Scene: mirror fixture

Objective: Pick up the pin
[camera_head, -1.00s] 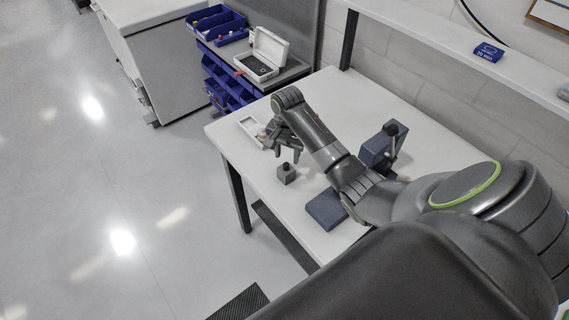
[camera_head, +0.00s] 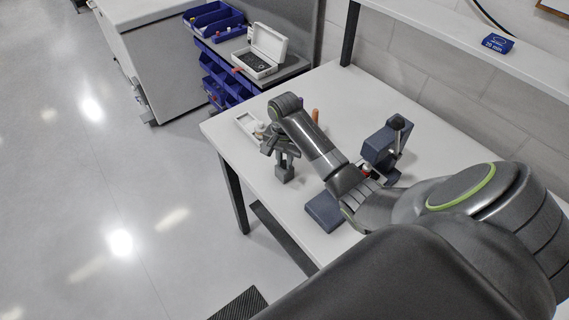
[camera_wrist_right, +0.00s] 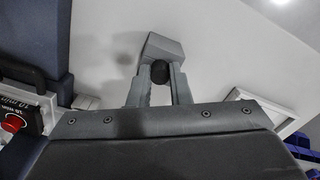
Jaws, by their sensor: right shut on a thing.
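The pin shows as a round black knob (camera_wrist_right: 159,72) in the right wrist view. It stands at a small grey block (camera_wrist_right: 164,46), which also shows on the white table in the head view (camera_head: 284,174). My right gripper (camera_wrist_right: 160,78) is shut on the pin, with one finger on each side of the knob. In the head view the right gripper (camera_head: 281,155) is just above the block and hides the pin. Whether the pin's lower part is inside the block is hidden. My left gripper is not in view.
A blue-grey fixture (camera_head: 378,150) with a dark knob and its base block (camera_head: 324,211) stand to the right of the gripper. A white tray (camera_head: 243,121) lies behind it. A wooden-coloured handle (camera_head: 315,115) shows beyond my arm. The table's left front is clear.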

